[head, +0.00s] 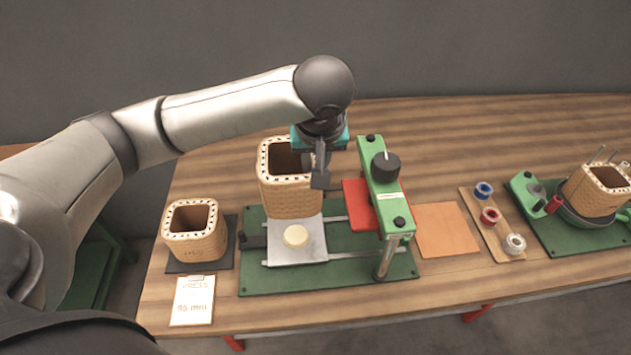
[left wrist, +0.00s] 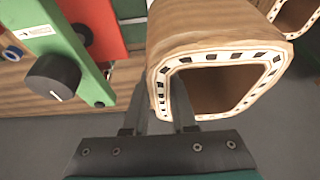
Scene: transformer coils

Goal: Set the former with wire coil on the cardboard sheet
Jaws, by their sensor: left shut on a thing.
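A tan square former with wire coil (head: 290,195) hangs upright from my left gripper (head: 321,165), over the back of the green fixture. The left wrist view shows my left gripper (left wrist: 160,105) shut on one wall of this former (left wrist: 195,25), one finger inside the opening and one outside. Whether its base touches the fixture's plate, I cannot tell. An orange-brown sheet (head: 447,229), which looks like the cardboard sheet, lies flat and empty right of the fixture. My right gripper is not in view.
The green fixture (head: 330,282) has a metal plate with a cream disc, a red block (head: 357,203) and a post with a black knob (head: 385,166). A second former (head: 195,232) stands on a dark mat. A spool board (head: 495,235) and a third former (head: 597,190) are at right.

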